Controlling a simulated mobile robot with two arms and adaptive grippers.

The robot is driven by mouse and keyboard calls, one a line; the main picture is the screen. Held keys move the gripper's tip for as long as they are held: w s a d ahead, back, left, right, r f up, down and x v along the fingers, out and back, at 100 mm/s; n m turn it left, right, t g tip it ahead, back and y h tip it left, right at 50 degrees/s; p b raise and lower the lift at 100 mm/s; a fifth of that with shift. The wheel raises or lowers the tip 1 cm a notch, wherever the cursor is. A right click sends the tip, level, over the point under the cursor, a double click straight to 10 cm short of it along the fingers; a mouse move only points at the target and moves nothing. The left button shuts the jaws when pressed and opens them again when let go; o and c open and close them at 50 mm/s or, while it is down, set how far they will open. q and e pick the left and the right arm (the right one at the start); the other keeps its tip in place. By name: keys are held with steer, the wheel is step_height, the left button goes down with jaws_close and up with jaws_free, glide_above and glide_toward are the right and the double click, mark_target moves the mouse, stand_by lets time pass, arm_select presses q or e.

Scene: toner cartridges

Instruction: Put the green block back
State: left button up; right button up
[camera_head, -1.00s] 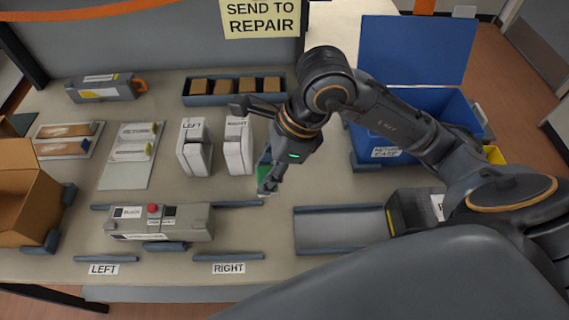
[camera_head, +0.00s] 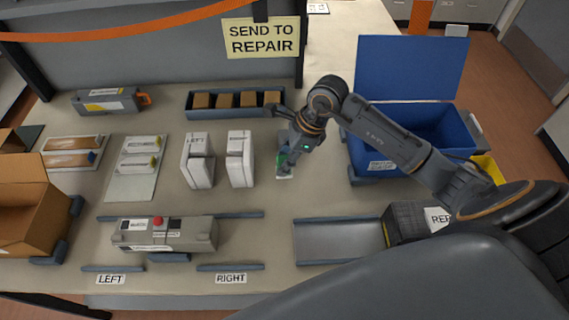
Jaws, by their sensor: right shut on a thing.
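The green block (camera_head: 281,160) is small and partly hidden by my right gripper (camera_head: 285,168). The gripper is shut on it, to the right of the white box labelled RIGHT (camera_head: 240,159). A small pale patch shows just below the fingertips; I cannot tell whether it belongs to the block or the table. I cannot tell whether the block touches the table. My left gripper is not in view.
A blue tray (camera_head: 196,114) with several brown blocks lies behind. A white box labelled LEFT (camera_head: 197,165) stands left of the RIGHT box. A grey cartridge (camera_head: 200,234) with a red button lies in front. A blue open bin (camera_head: 430,126) stands right.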

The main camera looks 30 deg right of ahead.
step_height(320, 180, down, 3)
steer(key=shift+w+d+f+p, duration=0.1)
steer(key=shift+p, duration=0.65)
steer(key=shift+f, duration=0.2)
steer(key=o, duration=1)
steer(key=shift+r, duration=0.1)
steer(key=shift+d+r, duration=0.1)
steer(key=shift+r, duration=0.1)
steer(key=b+v, duration=0.2)
steer(key=v, duration=0.9)
steer(key=shift+r, duration=0.35)
